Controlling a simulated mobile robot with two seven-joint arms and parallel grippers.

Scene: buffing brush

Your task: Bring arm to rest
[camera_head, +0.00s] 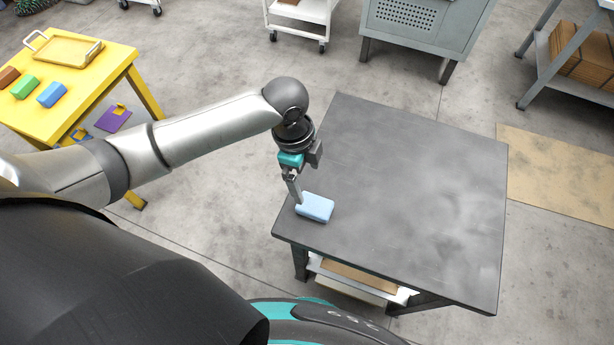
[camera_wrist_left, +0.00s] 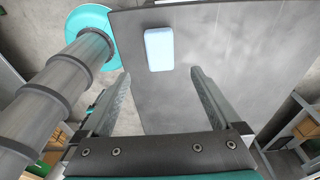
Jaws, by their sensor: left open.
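My left arm reaches in from the left in the head view. Its gripper (camera_head: 294,190) points down over the near left part of the dark grey table (camera_head: 420,190). A light blue block (camera_head: 316,207) lies on the table beside the fingers. In the left wrist view the gripper (camera_wrist_left: 158,78) is open, with its two fingers apart and nothing between them. The blue block (camera_wrist_left: 159,49) lies beyond the fingertips there, on the tabletop. My right gripper is not in view.
A yellow table (camera_head: 110,85) at the left carries a yellow tray (camera_head: 66,49) and several coloured blocks. A grey cabinet (camera_head: 420,25) and a white cart (camera_head: 300,12) stand at the back. A shelf with cardboard (camera_head: 585,60) is at the right. Most of the grey tabletop is bare.

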